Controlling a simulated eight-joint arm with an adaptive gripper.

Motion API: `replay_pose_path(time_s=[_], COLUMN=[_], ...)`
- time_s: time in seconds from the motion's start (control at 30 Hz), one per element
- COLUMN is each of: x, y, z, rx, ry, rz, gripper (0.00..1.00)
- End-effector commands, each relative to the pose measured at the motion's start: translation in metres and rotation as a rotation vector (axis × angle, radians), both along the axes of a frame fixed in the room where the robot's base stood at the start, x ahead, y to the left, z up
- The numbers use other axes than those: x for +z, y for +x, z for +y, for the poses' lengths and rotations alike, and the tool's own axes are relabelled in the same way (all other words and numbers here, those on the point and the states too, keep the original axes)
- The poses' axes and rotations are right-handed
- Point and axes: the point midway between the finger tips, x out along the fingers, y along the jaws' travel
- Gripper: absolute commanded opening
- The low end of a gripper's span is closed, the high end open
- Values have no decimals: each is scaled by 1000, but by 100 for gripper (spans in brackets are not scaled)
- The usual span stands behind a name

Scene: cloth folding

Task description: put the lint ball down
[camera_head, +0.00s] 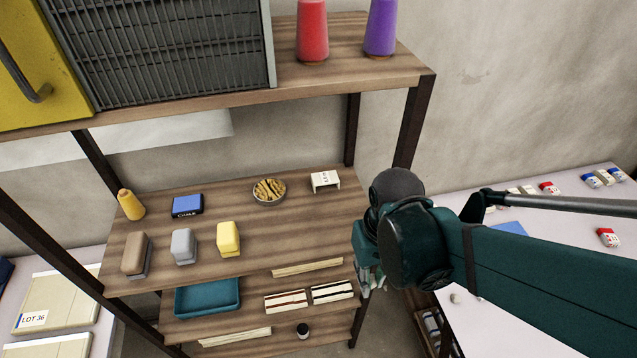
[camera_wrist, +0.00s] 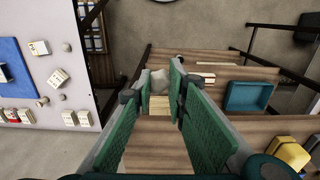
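A pale grey, uneven lump, which looks like the lint ball (camera_wrist: 160,82), sits between the far ends of my two green fingers in the wrist view. My gripper (camera_wrist: 162,85) appears closed on it, and the lump fills the gap at the tips. In the head view my gripper (camera_head: 369,279) hangs at the right end of the shelf unit, in front of its lower boards. The lint ball cannot be made out clearly there, and my wrist hides part of the shelf's right edge.
The wooden middle shelf (camera_head: 300,222) holds a bowl (camera_head: 269,191), a blue chalk box (camera_head: 187,204) and several blocks. A teal tray (camera_head: 207,298) sits lower. The white table (camera_head: 480,310) at right carries small boxes and a pale small ball (camera_head: 455,298).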

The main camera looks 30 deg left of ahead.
Motion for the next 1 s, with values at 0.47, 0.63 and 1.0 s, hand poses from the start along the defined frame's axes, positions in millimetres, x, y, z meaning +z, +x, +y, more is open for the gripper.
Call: replay_pose_path(time_s=[0.47,0.63,1.0], x=[0,0,0], y=[24,39,75], z=[24,39,75], rx=[0,0,0], ry=[0,0,0], rz=[0,0,0], gripper=[12,12,12])
